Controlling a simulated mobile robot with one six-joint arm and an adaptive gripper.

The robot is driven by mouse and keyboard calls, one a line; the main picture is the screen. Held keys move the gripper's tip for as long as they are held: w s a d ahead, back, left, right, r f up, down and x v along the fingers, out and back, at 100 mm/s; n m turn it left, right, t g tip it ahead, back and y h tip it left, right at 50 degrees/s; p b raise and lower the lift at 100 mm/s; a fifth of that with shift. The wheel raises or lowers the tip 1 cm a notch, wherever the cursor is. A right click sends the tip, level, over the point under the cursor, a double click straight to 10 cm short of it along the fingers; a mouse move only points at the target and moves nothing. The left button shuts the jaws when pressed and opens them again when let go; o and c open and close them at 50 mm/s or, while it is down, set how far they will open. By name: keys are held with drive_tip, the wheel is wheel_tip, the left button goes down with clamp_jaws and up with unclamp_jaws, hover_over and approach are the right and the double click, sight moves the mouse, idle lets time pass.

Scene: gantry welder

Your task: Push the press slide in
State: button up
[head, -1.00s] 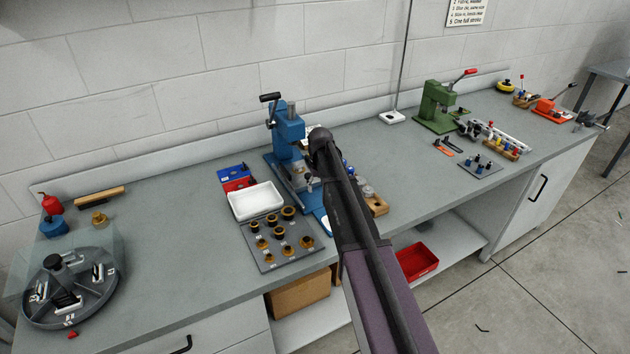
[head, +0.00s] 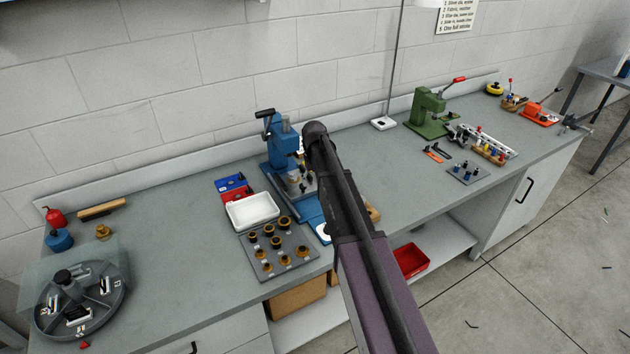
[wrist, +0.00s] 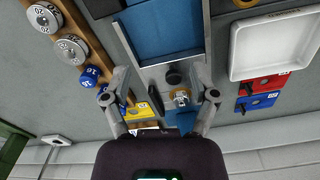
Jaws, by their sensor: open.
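The blue press (head: 284,148) stands on the bench left of my arm in the head view, with a black-handled lever on top. Its blue base (wrist: 160,28) fills the upper middle of the wrist view between silver rails. The grey press slide (wrist: 152,76) seems to lie at the end of those rails, with a black round knob (wrist: 173,76) and a brass-coloured fitting (wrist: 181,97) near it. My gripper (wrist: 159,96) is open and empty, its fingers apart on either side of these parts. In the head view my arm hides the gripper and part of the press.
A white tray (head: 229,213) and red and blue boxes (head: 235,187) sit left of the press. A grey plate (head: 248,246) holds several brass dies. A wooden rack (wrist: 53,22) with weights lies on the other side. A green press (head: 426,108) stands farther right.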

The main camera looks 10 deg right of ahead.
drive_tip(key=shift+r+p, duration=2.65)
drive_tip(key=shift+r, duration=0.3)
drive_tip(key=s+f+b, duration=0.6)
drive_tip(key=s, duration=0.6)
drive_tip(key=s+f+b, duration=0.7)
drive_tip(key=s, duration=0.5)
drive_tip(key=shift+d+m, duration=0.2)
drive_tip(key=shift+m, duration=0.2)
drive_tip(key=w+a+r+t+p, duration=0.1)
drive_tip(key=w+r+p, duration=0.2)
drive_tip(key=w, duration=0.6)
drive_tip(key=w+r+t+p, duration=0.2)
drive_tip(key=w+r+p, duration=0.2)
drive_tip(key=w, duration=0.4)
drive_tip(key=w+a+r+t+p, duration=0.1)
drive_tip(key=w+r+p, duration=0.2)
drive_tip(key=w, duration=0.6)
wheel_tip(320, 180, up, 2)
drive_tip(key=shift+w+a+n+t+p, duration=0.3)
drive_tip(key=shift+w+n, duration=0.05)
drive_tip(key=shift+n, duration=0.05)
drive_tip(key=shift+f, duration=0.15)
drive_tip(key=b+x, duration=0.8)
drive_tip(key=x, duration=0.1)
drive_tip(key=b+x, duration=0.4)
drive_tip(key=shift+a+f+b, duration=0.25)
drive_tip(key=shift+b, duration=0.15)
